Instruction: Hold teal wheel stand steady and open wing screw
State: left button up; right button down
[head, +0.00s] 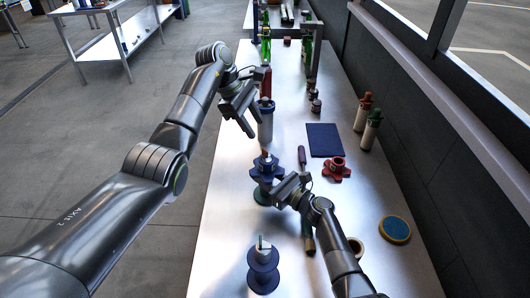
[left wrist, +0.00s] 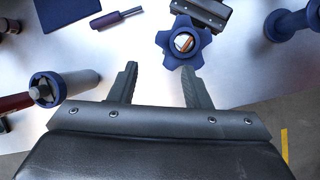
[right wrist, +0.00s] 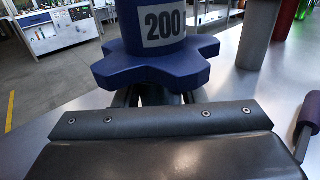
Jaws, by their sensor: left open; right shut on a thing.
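The teal wheel stand (head: 262,196) stands on the table, its teal base low under a blue star-shaped collar (head: 266,171). In the right wrist view the blue collar (right wrist: 155,68) is upright under a "200" label. My right gripper (head: 274,191) is shut on the stand just below the collar; the fingers partly hide the grip. From above, the left wrist view shows the star (left wrist: 183,42) with a white and orange top, probably the wing screw, though its shape is unclear. My left gripper (head: 250,130) is open and empty, above and beyond the stand; its fingers (left wrist: 158,72) are apart.
A grey cylinder with a blue cap (head: 266,122) stands behind the stand, near my left gripper. A dark blue spool (head: 262,270) stands in front. A red star-shaped piece (head: 336,169), a screwdriver (head: 302,158) and a blue mat (head: 325,139) lie to the right.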

pick_arm(q)
notch_tip(320, 180, down, 2)
jog(key=n+t+h, duration=0.1)
jog(key=n, duration=0.1)
jog(key=n+t+h, duration=0.4)
jog(key=n+t, duration=0.4)
jog(key=n, duration=0.2)
send_near(264, 150)
jog(key=x, duration=1)
jog(key=shift+d, duration=0.1)
jog(key=shift+c, duration=0.4)
